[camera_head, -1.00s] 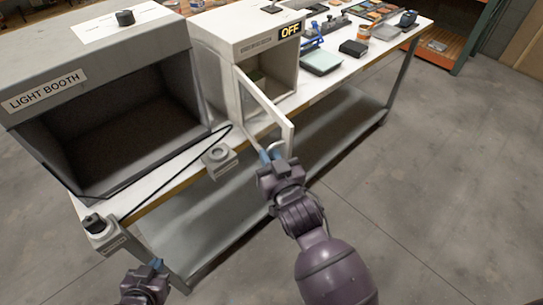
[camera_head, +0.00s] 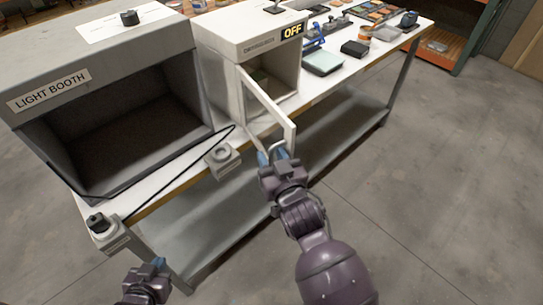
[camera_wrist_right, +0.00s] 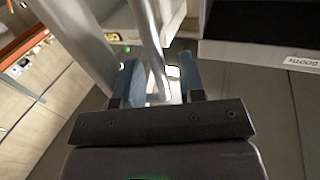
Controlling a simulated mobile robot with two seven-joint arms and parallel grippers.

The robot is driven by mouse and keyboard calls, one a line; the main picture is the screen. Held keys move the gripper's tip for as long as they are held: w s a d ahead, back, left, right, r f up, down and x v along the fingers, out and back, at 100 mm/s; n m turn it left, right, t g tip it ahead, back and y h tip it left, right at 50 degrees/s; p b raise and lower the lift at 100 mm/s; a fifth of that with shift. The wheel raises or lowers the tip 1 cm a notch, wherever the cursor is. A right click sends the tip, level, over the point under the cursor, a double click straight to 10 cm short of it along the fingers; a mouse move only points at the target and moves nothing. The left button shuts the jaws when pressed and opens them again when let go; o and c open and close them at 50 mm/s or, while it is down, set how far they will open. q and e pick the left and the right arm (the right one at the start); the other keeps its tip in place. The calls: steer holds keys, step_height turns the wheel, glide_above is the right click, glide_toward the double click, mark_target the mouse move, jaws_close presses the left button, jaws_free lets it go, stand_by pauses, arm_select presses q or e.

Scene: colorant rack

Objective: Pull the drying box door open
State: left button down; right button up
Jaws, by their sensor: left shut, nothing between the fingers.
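The drying box (camera_head: 232,47) is a pale box with an "OFF" display on its front, and its opening shows. Its door (camera_head: 268,104) stands swung out from the box toward me. A curved handle (camera_head: 285,145) is on the door's outer end. My right gripper (camera_head: 272,155) is at this handle with its blue fingers spread apart. In the right wrist view the handle bar (camera_wrist_right: 150,45) passes between the fingers (camera_wrist_right: 160,80), with gaps visible beside it. My left gripper (camera_head: 158,264) is shut and empty, low at the front, away from the door.
The light booth (camera_head: 110,75) stands left of the drying box. A small grey device (camera_head: 222,160) with a knob sits at the table's front edge, close to the door. A dark cable runs along that edge. The floor (camera_head: 430,190) at the right is clear.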

steer(key=b+v, duration=0.1)
steer(key=v, duration=0.9)
steer(key=shift+s, duration=0.35)
steer(key=shift+d, duration=0.1)
steer(key=s+d+f+m+g+h+b, duration=0.1)
steer(key=s+d+f+g+h, duration=0.1)
steer(key=d+f, duration=0.8)
steer(key=s+d+f+m+g+h+b, duration=0.1)
steer(key=s+d+f+h, duration=0.4)
steer(key=d+f, duration=0.5)
steer(key=s+d+m+g, duration=0.1)
steer(key=d+g, duration=0.1)
steer(key=d, duration=0.2)
steer(key=shift+s, duration=0.15)
